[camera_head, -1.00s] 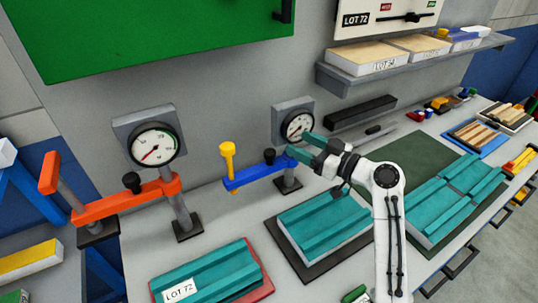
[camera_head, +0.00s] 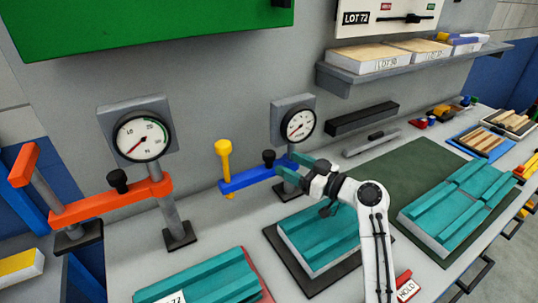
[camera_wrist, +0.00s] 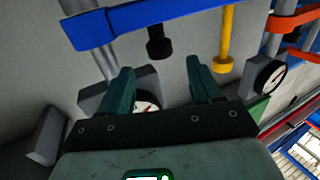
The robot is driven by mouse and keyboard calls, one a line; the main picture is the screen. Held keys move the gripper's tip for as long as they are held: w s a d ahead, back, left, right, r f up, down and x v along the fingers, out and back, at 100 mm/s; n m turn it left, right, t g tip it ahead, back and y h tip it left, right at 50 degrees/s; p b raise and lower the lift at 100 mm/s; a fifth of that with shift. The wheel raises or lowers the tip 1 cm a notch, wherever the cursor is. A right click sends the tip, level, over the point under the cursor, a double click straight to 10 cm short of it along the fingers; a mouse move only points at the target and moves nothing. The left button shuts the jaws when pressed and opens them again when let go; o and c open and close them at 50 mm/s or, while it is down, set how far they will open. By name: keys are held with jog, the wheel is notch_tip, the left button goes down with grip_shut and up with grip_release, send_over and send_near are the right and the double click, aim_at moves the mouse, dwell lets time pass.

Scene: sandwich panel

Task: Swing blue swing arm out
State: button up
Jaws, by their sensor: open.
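The blue swing arm (camera_head: 246,179) reaches left from a grey post (camera_head: 291,191) below the right gauge. A yellow handle (camera_head: 224,160) stands at its free left end, and a black knob (camera_head: 269,157) sits on its bar. My gripper (camera_head: 283,170) is open at the arm's post end, right of the black knob; contact cannot be told. In the wrist view my gripper (camera_wrist: 160,82) has its teal fingers apart with nothing gripped. There the blue bar (camera_wrist: 165,20) crosses the top beyond the fingertips, with the knob and yellow handle hanging down from it.
An orange swing arm (camera_head: 110,203) with its own post and gauge (camera_head: 142,139) stands to the left. Teal panels (camera_head: 325,235) lie on the bench below and right of my gripper. The wall is close behind the gauges. A loaded shelf (camera_head: 345,80) juts out upper right.

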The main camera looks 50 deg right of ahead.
aim_at(274, 157)
jog(key=w, duration=0.2)
jog(key=w+p, duration=0.1)
jog(key=w, duration=0.2)
jog(key=w+a, duration=0.1)
jog(key=w, duration=0.2)
jog(key=shift+p, duration=0.4)
jog(key=shift+c, duration=0.5)
grip_shut()
